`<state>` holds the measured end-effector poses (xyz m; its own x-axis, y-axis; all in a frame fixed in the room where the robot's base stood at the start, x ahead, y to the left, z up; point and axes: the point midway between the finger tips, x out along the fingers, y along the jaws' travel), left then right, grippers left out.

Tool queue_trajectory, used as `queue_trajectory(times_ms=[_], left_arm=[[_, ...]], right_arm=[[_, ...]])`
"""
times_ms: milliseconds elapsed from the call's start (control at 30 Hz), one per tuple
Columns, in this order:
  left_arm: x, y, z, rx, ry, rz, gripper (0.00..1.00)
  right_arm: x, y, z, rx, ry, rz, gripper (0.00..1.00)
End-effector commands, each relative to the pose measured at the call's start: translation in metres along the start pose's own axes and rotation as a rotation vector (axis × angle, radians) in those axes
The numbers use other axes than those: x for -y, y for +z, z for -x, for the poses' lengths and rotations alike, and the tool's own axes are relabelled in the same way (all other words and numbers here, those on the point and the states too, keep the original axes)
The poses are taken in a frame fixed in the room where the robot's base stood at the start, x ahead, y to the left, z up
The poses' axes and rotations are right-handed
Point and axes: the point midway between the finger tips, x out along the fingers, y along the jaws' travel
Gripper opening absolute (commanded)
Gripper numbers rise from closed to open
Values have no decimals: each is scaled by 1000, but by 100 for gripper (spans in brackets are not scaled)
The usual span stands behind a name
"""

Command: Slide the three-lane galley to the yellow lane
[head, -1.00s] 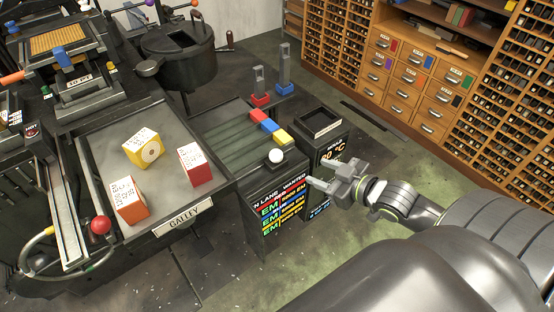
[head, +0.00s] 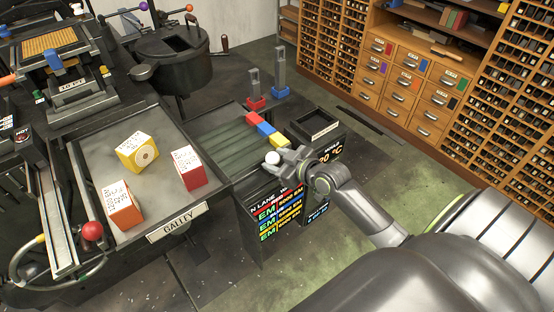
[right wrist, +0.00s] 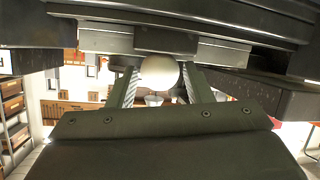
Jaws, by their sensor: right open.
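The three-lane galley (head: 232,145) is a dark grooved bed in the middle of the head view. My right gripper (head: 280,160) is at the knob. In the right wrist view, the open fingers (right wrist: 160,88) stand on either side of the white knob (right wrist: 158,72); I cannot tell whether they touch it. My left gripper is not in view.
A tray labelled GALLEY (head: 100,160) holds yellow, red and orange type blocks on the left. A sign with coloured lane rows (head: 277,215) stands below the knob. A dark box (head: 318,124) is right of the coloured blocks. Wooden drawers (head: 410,80) line the back right.

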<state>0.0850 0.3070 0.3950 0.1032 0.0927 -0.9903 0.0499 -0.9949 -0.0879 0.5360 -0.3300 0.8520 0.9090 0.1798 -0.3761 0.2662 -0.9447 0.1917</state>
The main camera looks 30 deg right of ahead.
Motion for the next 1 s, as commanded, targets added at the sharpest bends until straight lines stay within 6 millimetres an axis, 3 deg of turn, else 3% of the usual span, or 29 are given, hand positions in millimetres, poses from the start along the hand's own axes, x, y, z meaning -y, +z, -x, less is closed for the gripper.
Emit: queue_trajectory(times_ms=[267,633,833,1000], left_arm=[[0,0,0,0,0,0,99],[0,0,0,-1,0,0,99],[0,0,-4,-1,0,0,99],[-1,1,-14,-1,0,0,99]], right_arm=[[0,0,-2,-1,0,0,46],[0,0,-2,0,0,0,0],[-2,-2,-10,-2,0,0,0],[-8,-13,-41,-6,1,0,0]])
